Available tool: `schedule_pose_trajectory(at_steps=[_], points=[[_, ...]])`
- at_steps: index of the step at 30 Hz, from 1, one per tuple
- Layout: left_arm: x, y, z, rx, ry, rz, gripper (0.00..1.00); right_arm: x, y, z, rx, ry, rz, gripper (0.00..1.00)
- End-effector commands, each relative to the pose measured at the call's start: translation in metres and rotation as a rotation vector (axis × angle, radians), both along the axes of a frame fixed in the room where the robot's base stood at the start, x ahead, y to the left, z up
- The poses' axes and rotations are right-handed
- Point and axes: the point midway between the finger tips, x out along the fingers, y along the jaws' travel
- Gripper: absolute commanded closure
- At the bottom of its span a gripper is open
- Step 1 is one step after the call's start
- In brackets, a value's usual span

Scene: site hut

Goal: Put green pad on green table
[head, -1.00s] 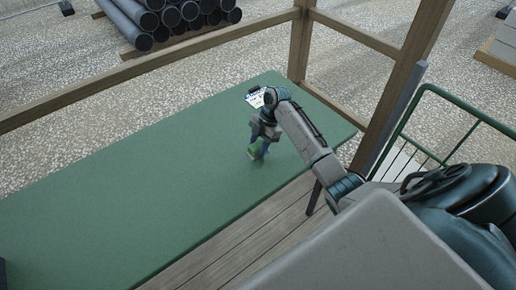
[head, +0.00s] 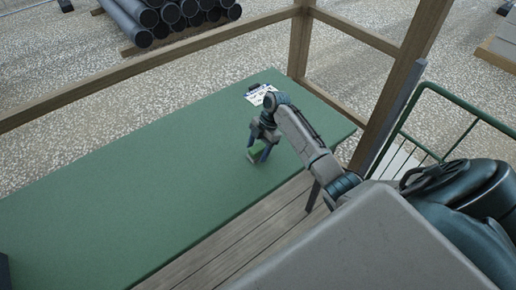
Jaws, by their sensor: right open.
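The green table (head: 150,190) is a long flat green top that fills the middle and left of the view. The green pad (head: 255,153) is a small brighter green block near the table's right part, between the fingers of my right gripper (head: 257,155). The right gripper is open, pointing down over the table, with a finger on either side of the pad. The pad appears to rest on the table top, though the fingers partly hide it. My left gripper is not in view.
A clipboard with paper (head: 260,94) lies at the table's far right end, behind the right gripper. Wooden posts and rails (head: 301,40) stand behind the table. A green metal rack (head: 450,120) is at the right.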

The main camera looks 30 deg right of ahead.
Motion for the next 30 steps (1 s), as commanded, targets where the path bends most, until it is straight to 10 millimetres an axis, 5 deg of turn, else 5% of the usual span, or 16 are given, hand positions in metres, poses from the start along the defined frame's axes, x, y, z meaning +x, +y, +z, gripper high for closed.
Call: schedule_pose_trajectory(at_steps=[18, 30], points=[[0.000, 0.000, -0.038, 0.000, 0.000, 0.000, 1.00, 0.004, -0.043, 0.097, -0.002, -0.003, -0.001, 0.39], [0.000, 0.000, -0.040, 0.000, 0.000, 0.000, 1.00, 0.004, -0.047, 0.113, 0.000, -0.001, 0.000, 0.39]])
